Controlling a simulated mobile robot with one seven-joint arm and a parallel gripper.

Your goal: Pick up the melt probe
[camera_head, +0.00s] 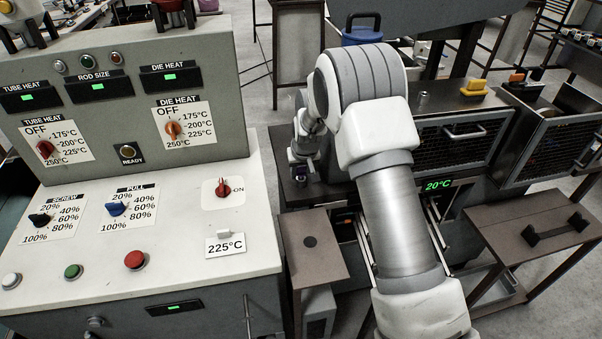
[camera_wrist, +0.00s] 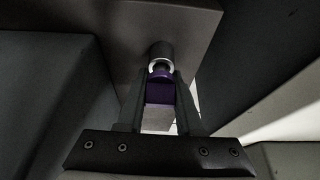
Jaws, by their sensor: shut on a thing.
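The melt probe appears to be the small purple-bodied piece (camera_wrist: 160,92) between the two fingers of my gripper (camera_wrist: 162,78) in the wrist view. My gripper is shut on it. A short grey metal cylinder with a bright rim (camera_wrist: 160,56) lies just past the purple piece, against a brown surface. I cannot tell whether the probe still sits in it. In the head view my gripper (camera_head: 303,172) is small, over the dark top left of my arm, with a dark purple spot (camera_head: 300,179) at its tip. My fingers hide the probe's sides.
A control console (camera_head: 150,220) with knobs and buttons stands at the left. A green 20°C display (camera_head: 437,186) and a mesh-fronted cabinet (camera_head: 455,150) are at the right. Another brown table (camera_head: 535,220) holds a dark handle.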

